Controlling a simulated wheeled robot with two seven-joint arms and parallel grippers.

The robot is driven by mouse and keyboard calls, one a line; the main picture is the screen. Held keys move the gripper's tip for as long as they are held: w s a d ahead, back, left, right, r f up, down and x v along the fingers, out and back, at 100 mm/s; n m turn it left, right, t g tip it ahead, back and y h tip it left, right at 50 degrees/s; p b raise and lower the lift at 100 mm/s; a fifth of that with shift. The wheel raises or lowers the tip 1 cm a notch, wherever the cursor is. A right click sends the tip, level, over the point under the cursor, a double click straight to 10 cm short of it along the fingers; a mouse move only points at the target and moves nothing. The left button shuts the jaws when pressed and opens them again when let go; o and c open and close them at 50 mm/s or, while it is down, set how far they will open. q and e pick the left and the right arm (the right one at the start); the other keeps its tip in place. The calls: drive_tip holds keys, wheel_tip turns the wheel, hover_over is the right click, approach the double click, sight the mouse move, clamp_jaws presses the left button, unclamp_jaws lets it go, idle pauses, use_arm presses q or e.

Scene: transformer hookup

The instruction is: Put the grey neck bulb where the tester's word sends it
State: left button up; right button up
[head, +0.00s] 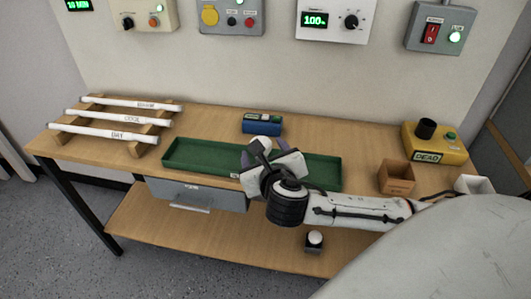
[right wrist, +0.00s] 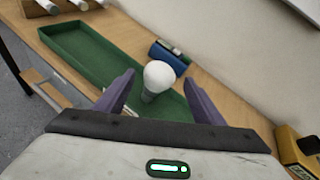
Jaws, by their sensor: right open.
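The grey neck bulb (right wrist: 158,76) has a white globe and stands near upright over the green tray (right wrist: 80,50), its globe between my right gripper's purple fingers. In the head view the bulb's white top (head: 262,142) shows beside the fingers; its neck is hidden there. My right gripper (right wrist: 158,80) is open around the bulb, with gaps on both sides. The yellow tester (head: 436,145) at the right of the table has a black socket and shows the word DEAD. My left gripper is not in view.
A brown box (head: 396,178) and a white box (head: 474,185) stand at the right. A blue device (head: 262,124) sits behind the tray. A rack with labelled white tubes (head: 120,119) stands at the left. A grey drawer (head: 195,193) hangs below. A dark white-topped object (head: 314,241) is on the lower shelf.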

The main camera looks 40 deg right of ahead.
drive_tip(key=shift+v, duration=1.5)
